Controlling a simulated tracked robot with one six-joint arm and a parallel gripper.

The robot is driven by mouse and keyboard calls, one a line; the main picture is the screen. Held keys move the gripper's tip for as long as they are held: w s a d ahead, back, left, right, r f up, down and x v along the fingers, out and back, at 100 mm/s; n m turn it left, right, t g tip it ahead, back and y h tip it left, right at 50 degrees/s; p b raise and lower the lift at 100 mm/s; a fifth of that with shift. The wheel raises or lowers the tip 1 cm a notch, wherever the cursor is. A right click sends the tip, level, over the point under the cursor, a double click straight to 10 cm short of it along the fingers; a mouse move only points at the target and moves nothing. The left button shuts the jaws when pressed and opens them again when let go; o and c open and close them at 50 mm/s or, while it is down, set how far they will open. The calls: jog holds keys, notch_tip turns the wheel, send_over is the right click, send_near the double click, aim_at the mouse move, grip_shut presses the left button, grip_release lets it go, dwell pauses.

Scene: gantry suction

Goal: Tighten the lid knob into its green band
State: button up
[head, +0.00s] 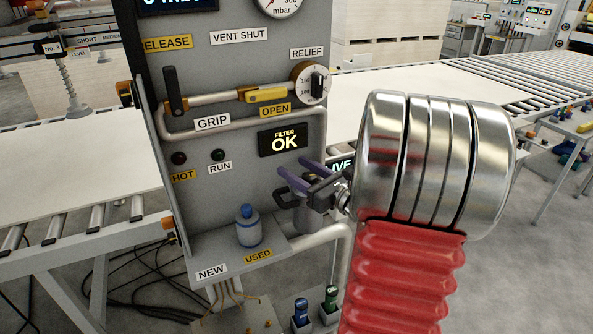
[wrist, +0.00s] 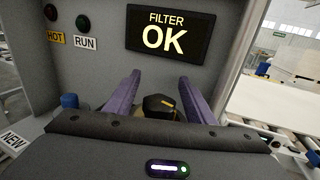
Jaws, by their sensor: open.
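The lid knob (wrist: 160,105) is black with an orange pointer mark. In the wrist view it sits between the two purple fingers of my gripper (wrist: 159,80). The fingers stand apart with visible gaps on both sides of the knob. In the head view my gripper (head: 298,172) is in front of the panel, above the right part of the shelf. A grey canister (head: 308,217) shows below it, and its top is hidden by the gripper. I cannot see a green band around the knob in either view.
A blue container (head: 248,229) stands on the shelf left of my gripper, near the NEW and USED labels. The panel display (head: 283,139) reads FILTER OK. A grey pipe (head: 320,237) bends below the gripper. Two small bottles (head: 302,313) stand lower down.

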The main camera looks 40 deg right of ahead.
jog(key=s, duration=1.3)
jog(key=shift+s+d, duration=0.15)
jog(key=shift+s, duration=0.25)
